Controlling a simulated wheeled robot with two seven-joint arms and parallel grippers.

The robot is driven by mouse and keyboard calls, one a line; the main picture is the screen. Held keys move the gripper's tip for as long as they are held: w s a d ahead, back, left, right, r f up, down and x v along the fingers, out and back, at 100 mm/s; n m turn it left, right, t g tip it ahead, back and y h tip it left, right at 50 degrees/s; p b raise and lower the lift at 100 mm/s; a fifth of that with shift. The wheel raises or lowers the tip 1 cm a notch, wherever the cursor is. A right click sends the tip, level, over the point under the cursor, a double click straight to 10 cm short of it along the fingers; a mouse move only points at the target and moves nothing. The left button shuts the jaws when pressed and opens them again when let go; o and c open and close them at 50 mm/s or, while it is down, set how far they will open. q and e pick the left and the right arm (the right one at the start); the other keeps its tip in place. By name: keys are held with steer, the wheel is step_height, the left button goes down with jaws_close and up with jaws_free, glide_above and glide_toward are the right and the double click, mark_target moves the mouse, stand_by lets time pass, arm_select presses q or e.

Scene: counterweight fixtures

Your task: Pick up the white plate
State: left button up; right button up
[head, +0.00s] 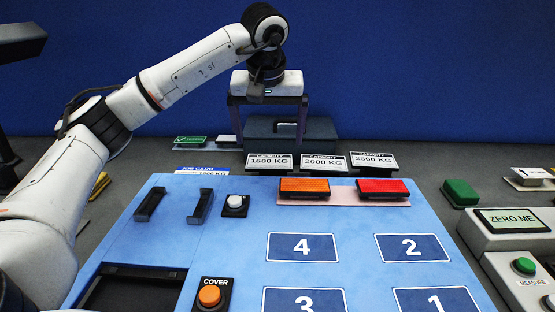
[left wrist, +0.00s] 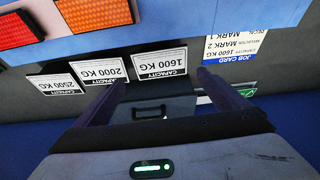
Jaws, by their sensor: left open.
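Three white capacity plates with black lettering stand in a row behind the blue panel: 1600 KG (head: 269,162), 2000 KG (head: 323,163) and 2500 KG (head: 374,161). I cannot tell which one is "the white plate". In the left wrist view, the 1600 KG plate (left wrist: 160,63) lies between and just beyond the fingertips, with the 2000 KG plate (left wrist: 99,70) and 2500 KG plate (left wrist: 54,84) to its left. My left gripper (head: 268,140) is open and empty, pointing down above and behind the 1600 KG plate. My right gripper is not in view.
A dark case (head: 318,130) stands behind the plates. Orange (head: 304,187) and red (head: 382,188) blocks lie in front of them. A job card (head: 201,171) is to the left. The blue panel (head: 225,250) has numbered fields, and a ZERO ME unit (head: 490,240) stands right.

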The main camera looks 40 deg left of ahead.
mark_target(269, 161)
arm_select(q)
steer(key=x, duration=0.7)
steer(key=shift+s, duration=0.2)
steer(key=c, duration=0.7)
steer(key=shift+c, duration=0.2)
